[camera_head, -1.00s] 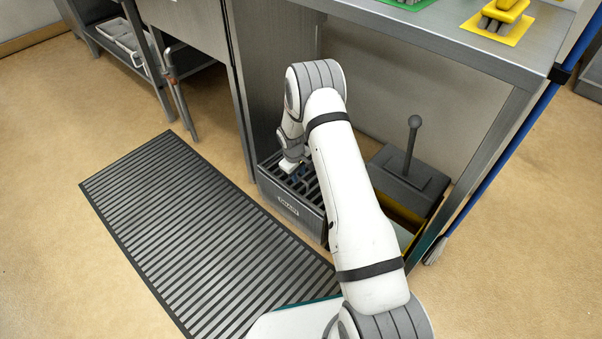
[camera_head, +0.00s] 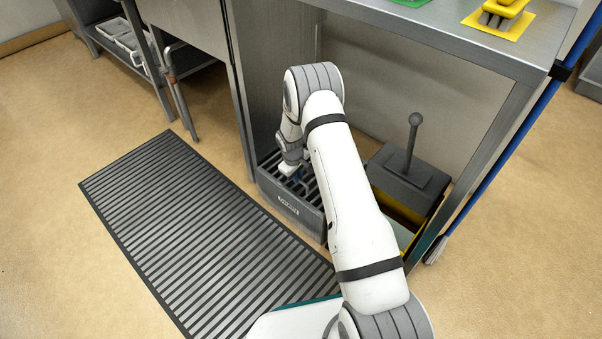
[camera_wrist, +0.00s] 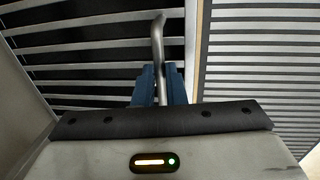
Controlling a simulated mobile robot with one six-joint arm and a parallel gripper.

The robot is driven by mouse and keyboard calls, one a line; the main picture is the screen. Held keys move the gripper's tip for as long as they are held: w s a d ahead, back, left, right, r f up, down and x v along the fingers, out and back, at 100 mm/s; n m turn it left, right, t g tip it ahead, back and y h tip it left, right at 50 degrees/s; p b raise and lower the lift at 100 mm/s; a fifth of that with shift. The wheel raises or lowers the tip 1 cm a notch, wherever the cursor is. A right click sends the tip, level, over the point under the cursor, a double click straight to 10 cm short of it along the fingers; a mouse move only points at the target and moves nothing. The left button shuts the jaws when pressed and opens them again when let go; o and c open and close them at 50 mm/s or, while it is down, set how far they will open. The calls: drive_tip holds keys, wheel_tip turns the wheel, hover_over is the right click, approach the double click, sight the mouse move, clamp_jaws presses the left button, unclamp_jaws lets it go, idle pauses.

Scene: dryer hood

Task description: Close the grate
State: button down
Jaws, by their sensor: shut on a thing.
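The grate (camera_head: 309,187) is a set of dark parallel bars on top of a grey box with a small label, under the metal counter. Its bars also show at the upper left of the wrist view (camera_wrist: 75,47). My gripper (camera_head: 288,171) is low over the grate. In the wrist view its blue fingers (camera_wrist: 160,84) are shut on the grate's bent metal handle (camera_wrist: 158,40). My arm hides part of the grate's right side. I cannot tell whether the grate lies fully flat.
A slatted floor mat (camera_head: 205,230) lies left of the box. A dark container with a knobbed lever (camera_head: 412,150) stands to the right under the counter. A blue pole (camera_head: 505,150) stands at the right.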

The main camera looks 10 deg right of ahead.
drive_tip(key=shift+s+f, duration=0.1)
drive_tip(key=shift+f, duration=0.1)
drive_tip(key=c, duration=1.5)
unclamp_jaws()
drive_tip(key=shift+a, duration=0.1)
drive_tip(key=r+p, duration=0.1)
drive_tip(key=r, duration=0.1)
drive_tip(key=r+p, duration=0.1)
drive_tip(key=r, duration=0.2)
drive_tip(key=r+p, duration=0.1)
drive_tip(key=r, duration=0.1)
drive_tip(key=shift+s+a+r, duration=0.3)
drive_tip(key=shift+a+r, duration=0.1)
